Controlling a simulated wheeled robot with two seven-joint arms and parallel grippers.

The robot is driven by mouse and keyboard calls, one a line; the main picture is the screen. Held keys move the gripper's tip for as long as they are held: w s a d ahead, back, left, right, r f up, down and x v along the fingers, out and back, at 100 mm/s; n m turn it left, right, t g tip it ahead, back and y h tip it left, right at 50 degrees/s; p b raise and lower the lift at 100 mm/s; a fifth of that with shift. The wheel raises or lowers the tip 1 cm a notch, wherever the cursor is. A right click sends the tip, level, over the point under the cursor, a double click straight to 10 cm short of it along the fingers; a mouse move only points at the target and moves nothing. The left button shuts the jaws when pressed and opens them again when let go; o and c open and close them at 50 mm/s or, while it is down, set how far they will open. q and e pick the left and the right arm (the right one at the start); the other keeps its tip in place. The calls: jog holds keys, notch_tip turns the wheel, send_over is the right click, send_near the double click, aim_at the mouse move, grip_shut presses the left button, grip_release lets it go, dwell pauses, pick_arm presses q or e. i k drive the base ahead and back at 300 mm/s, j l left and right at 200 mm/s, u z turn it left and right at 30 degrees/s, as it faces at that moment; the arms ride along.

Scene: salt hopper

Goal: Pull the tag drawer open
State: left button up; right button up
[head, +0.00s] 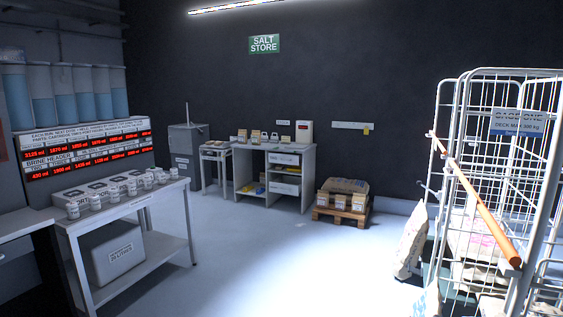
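A white desk (260,147) stands against the dark back wall in the head view. Two drawer fronts with small labels show on its right side, an upper drawer (284,159) and a lower drawer (285,189). Both look shut. The labels are too small to read, so I cannot tell which one is the tag drawer. Yellow items show on the shelf between them. Neither of my grippers is in view, and the desk is across the room from me.
A bench (125,203) with several small pots stands at the left. A wire cage trolley (490,190) with an orange bar fills the right, with a sack (411,243) beside it. A loaded pallet (340,216) sits right of the desk. The middle floor is clear.

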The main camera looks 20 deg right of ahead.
aim_at(283, 157)
jog(key=i+l+z, duration=0.1)
jog(key=i+z, duration=0.3)
jog(key=i, duration=0.6)
jog(key=i+l+z, duration=0.2)
jog(key=i, duration=0.4)
jog(key=i+j+z, duration=0.2)
jog(key=i, duration=0.4)
jog(key=i+z, duration=0.2)
jog(key=i, duration=0.45)
jog(key=i+j+z, duration=0.2)
jog(key=i, duration=0.4)
jog(key=i+l+z, duration=0.2)
jog(key=i, duration=0.9)
jog(key=i+j+z, duration=0.2)
jog(key=i, duration=0.9)
jog(key=i+u, duration=0.15)
jog(key=i, duration=0.4)
jog(key=i+u, duration=0.15)
jog(key=i, duration=0.4)
jog(key=i+l+u, duration=0.15)
jog(key=i, duration=0.4)
jog(key=i+l+u, duration=0.15)
jog(key=i, duration=0.4)
